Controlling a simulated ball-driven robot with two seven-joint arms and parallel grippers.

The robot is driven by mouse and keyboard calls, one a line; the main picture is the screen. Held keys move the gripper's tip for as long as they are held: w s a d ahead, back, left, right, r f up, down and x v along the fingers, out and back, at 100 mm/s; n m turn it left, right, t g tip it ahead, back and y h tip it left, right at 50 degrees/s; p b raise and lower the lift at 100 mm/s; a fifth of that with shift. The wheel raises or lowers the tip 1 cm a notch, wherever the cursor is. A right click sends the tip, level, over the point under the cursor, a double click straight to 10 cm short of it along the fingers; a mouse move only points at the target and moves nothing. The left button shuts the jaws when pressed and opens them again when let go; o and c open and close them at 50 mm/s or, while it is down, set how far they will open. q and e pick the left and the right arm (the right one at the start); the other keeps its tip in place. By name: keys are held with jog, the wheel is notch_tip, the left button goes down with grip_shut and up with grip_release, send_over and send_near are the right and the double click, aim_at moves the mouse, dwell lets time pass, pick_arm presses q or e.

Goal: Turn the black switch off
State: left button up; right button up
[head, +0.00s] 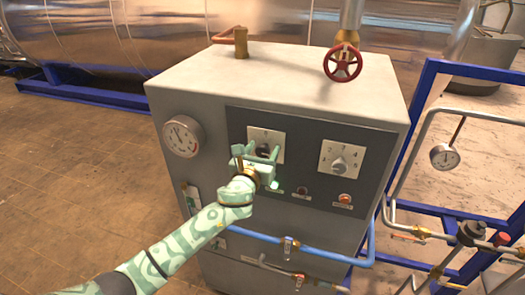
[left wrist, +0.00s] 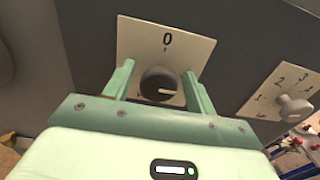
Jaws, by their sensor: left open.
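The black switch (head: 263,150) is a round dark knob on a white square plate on the front panel of the grey cabinet. In the left wrist view the knob (left wrist: 160,84) sits below a "0" mark, and its light pointer line points to the right, not up at the 0. My left gripper (head: 263,152) is open, with one finger on either side of the knob. In the left wrist view the fingers (left wrist: 157,80) stand apart from the knob, with gaps on both sides. My right gripper is not in view.
A white numbered knob (head: 339,163) is to the right on the same panel (head: 300,128). A pressure gauge (head: 183,136) is to the left. A red valve wheel (head: 342,62) stands above the cabinet top (head: 280,85). Blue pipes (head: 330,255) run below.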

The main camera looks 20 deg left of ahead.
pick_arm(q)
jog(key=shift+w, duration=0.15)
jog(key=c, duration=0.9)
jog(key=shift+n, duration=0.3)
jog(key=n, duration=0.3)
jog(key=shift+n, duration=0.3)
jog(key=n, duration=0.4)
jog(key=shift+a+f+n, duration=0.1)
jog(key=shift+a+n, duration=0.05)
jog(key=shift+n, duration=0.15)
jog(key=n, duration=0.4)
jog(key=shift+f+n, duration=0.1)
jog(key=shift+n, duration=0.2)
jog(key=shift+a+f+n, duration=0.1)
jog(key=shift+n, duration=2.1)
